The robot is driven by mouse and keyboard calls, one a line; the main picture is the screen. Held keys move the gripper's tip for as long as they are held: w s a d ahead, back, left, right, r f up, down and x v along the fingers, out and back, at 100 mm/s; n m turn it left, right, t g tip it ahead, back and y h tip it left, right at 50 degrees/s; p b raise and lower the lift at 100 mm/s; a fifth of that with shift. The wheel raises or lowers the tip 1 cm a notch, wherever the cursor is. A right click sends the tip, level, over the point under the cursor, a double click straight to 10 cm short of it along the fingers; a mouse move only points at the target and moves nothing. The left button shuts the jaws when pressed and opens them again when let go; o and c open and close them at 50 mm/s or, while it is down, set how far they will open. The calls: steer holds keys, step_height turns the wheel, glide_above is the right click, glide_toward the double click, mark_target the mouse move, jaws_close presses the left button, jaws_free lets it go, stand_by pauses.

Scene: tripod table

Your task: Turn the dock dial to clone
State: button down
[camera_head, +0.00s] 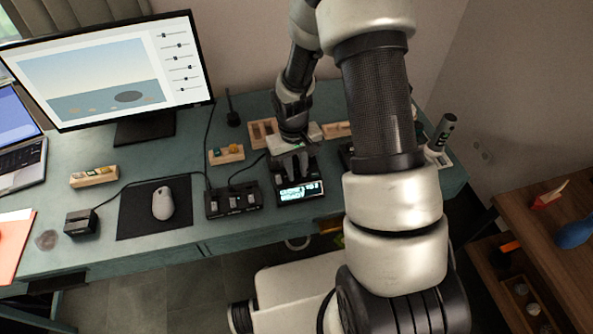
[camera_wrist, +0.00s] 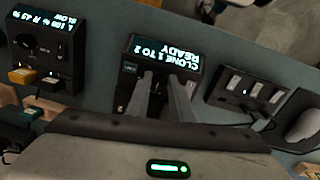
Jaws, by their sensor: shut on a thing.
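The dock (camera_head: 301,191) is a black box with a lit screen on the desk, below my gripper in the head view. In the wrist view the dock (camera_wrist: 192,62) shows upside-down text reading "CLONE 1 TO 2 READY". My gripper (camera_wrist: 163,82) reaches down onto the dock's face, its two pale fingers close together; it also shows in the head view (camera_head: 293,162). It is shut on the dock dial, which the fingers mostly hide. I cannot make out the dial's pointer.
A black box with several white switches (camera_head: 235,201) stands left of the dock. Another box with a screen and knob (camera_wrist: 38,45) is at left in the wrist view. A mouse (camera_head: 162,203), monitor (camera_head: 110,75) and laptop (camera_head: 18,128) are farther left. Cables cross the desk.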

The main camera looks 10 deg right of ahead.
steer(key=shift+n, duration=1.1)
steer(key=c, duration=1.6)
jaws_free()
steer(key=shift+o, duration=0.2)
step_height(320, 180, up, 18)
steer(key=p, duration=0.1)
steer(key=shift+s+a+f, duration=0.15)
steer(key=shift+a+f, duration=0.1)
steer(key=shift+a, duration=0.15)
